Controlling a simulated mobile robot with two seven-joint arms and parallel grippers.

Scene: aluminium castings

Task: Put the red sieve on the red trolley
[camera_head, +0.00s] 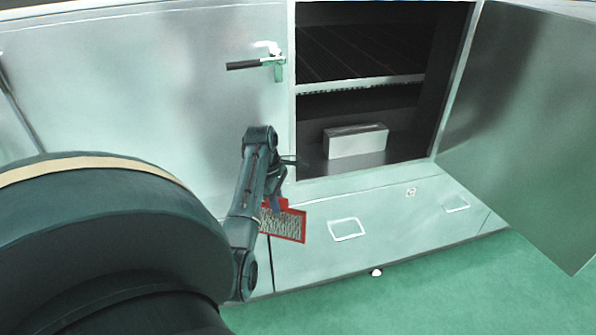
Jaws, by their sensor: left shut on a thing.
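The red sieve (284,223) has a red frame with a pale mesh inside. It shows at the middle of the head view, in front of the metal cabinet's lower panel. My left gripper (276,200) is shut on the sieve near its upper edge. My arm link hides part of the sieve's left side. The red trolley is not in view. My right gripper is not in view.
A metal cabinet (120,90) stands ahead, its right door (530,120) swung wide open. Inside are a shelf (360,85) and a pale box (356,141) on the floor of the compartment. The left door has a black handle (245,65).

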